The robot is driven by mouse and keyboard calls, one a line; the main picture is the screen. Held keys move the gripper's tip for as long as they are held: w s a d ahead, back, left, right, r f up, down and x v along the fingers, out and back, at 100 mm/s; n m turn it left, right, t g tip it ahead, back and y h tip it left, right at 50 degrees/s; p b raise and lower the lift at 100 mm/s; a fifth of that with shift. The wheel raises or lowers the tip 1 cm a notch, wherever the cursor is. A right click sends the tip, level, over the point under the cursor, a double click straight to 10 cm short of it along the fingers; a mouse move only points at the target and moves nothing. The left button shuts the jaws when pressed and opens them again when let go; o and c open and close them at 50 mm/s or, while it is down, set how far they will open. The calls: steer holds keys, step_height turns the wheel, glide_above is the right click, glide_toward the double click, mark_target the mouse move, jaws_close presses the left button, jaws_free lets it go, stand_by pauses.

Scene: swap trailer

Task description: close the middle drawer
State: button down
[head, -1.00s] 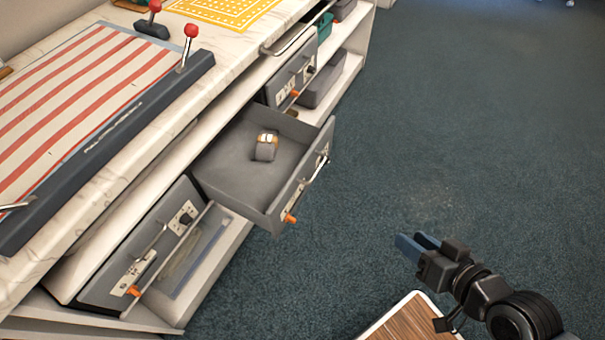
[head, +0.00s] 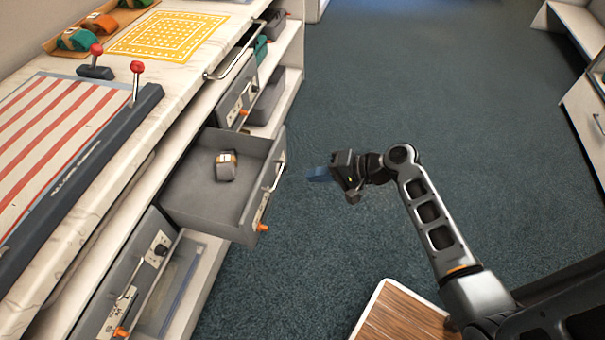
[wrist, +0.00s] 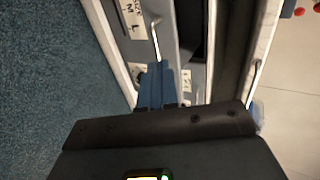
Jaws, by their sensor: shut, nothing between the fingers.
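The middle drawer (head: 205,195) is grey and stands pulled out from the cabinet in the head view. It has a metal bar handle (head: 279,176) on its front and an orange tab at the lower corner. A small grey roll with a tan band (head: 226,166) lies inside it. My gripper (head: 318,174) has blue fingers and is shut and empty. In the head view it is just right of the drawer front, pointing at it, with a small gap. In the wrist view my blue fingers (wrist: 157,88) point toward grey drawer fronts with labels and a handle.
A closed-looking grey drawer (head: 240,100) is farther along, and another (head: 130,280) is nearer. The countertop holds a striped panel (head: 65,140), red-knobbed levers and a yellow mat (head: 165,35). A wood-topped piece (head: 400,318) stands below my arm. Carpet (head: 400,80) is clear beyond.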

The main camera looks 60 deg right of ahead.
glide_toward(264, 177)
step_height(264, 177, down, 4)
steer(key=w, duration=0.2)
steer(key=w+a, duration=0.1)
steer(key=w, duration=0.1)
steer(key=shift+w+a+r, duration=0.2)
steer(key=shift+r, duration=0.05)
steer(key=shift+w+a, duration=0.15)
steer(key=shift+w, duration=0.25)
steer(key=w+a+b, duration=0.3)
steer(key=w+a, duration=0.1)
steer(key=w, duration=0.7)
steer(key=w+a+b, duration=0.4)
steer(key=w, duration=0.8)
steer(key=shift+a, duration=0.2)
steer(key=shift+r, duration=0.15)
